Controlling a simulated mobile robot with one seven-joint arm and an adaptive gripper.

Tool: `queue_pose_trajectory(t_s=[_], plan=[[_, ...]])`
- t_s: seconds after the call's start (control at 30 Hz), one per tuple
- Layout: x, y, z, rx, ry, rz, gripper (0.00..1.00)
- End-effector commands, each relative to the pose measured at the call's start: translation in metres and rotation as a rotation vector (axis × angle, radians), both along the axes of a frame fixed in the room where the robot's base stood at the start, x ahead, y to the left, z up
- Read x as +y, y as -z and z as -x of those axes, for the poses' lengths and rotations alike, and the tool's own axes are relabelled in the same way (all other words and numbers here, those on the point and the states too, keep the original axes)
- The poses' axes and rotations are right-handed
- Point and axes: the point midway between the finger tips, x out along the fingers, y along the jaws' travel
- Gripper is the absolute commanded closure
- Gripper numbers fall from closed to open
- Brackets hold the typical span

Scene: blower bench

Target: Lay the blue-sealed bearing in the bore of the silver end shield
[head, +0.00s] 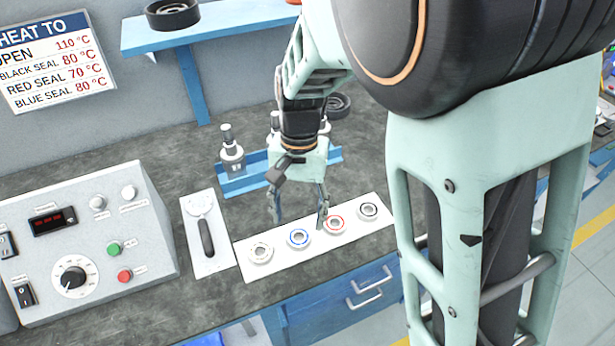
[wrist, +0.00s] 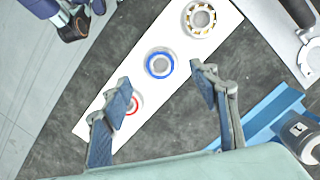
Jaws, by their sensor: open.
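The blue-sealed bearing (head: 298,238) lies flat on a white strip (head: 283,262), second from the left in a row of bearings. It also shows in the wrist view (wrist: 147,64), with a blue ring around its bore. My gripper (head: 298,219) is open and empty above the strip. In the wrist view its fingertips (wrist: 163,88) stand apart near the blue-sealed bearing, which lies slightly beyond them. The red-sealed bearing (head: 335,223) is beside it, partly behind a finger in the wrist view. I cannot make out a silver end shield in either view.
An open bearing (head: 260,254) and a black-sealed one (head: 369,211) lie at the strip's ends. A black-handled tool (head: 206,238) lies on a white plate to the left, near a control box (head: 95,215). A blue rack (head: 240,182) stands behind.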

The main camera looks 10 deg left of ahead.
Motion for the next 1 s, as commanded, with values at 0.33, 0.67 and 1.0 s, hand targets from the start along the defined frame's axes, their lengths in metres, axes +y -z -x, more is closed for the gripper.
queue_pose_trajectory(t_s=[0.33, 0.67, 1.0], plan=[[-0.001, 0.042, 0.002, 0.000, 0.000, 0.002, 0.45], [-0.001, 0.056, 0.004, -0.003, 0.000, -0.001, 0.45], [-0.001, 0.056, 0.004, -0.003, -0.001, -0.002, 0.74]])
